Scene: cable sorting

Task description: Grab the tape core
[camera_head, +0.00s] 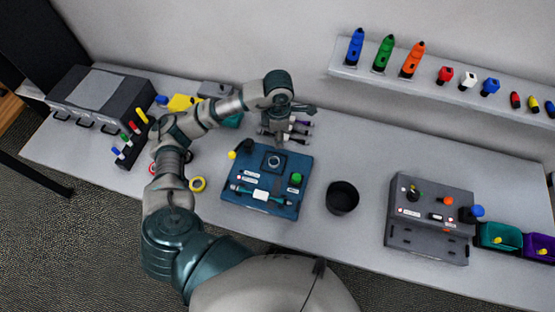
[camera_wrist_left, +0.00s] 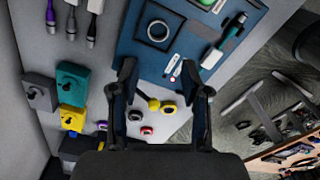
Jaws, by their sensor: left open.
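Several small tape rings lie on the table left of the blue board. A yellow ring (camera_head: 198,184) shows in the head view, partly beside my left arm. In the left wrist view a red-rimmed ring (camera_wrist_left: 147,130), a yellow-and-black ring (camera_wrist_left: 169,108) and a white-rimmed ring (camera_wrist_left: 135,115) sit below the board's edge, seen between my fingers. I cannot tell which is the tape core. A pale ring (camera_wrist_left: 158,31) also sits in a dark square on the board. My left gripper (camera_wrist_left: 158,72) is open and empty, above the table near the board. My right gripper is not in view.
The blue board (camera_head: 234,203) carries a green button and a cable connector. A black cup (camera_head: 342,197) stands to its right, with a grey control box (camera_head: 430,240) farther right. Purple-ended tools (camera_head: 302,123) lie behind the board. A shelf (camera_head: 350,74) runs along the wall.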

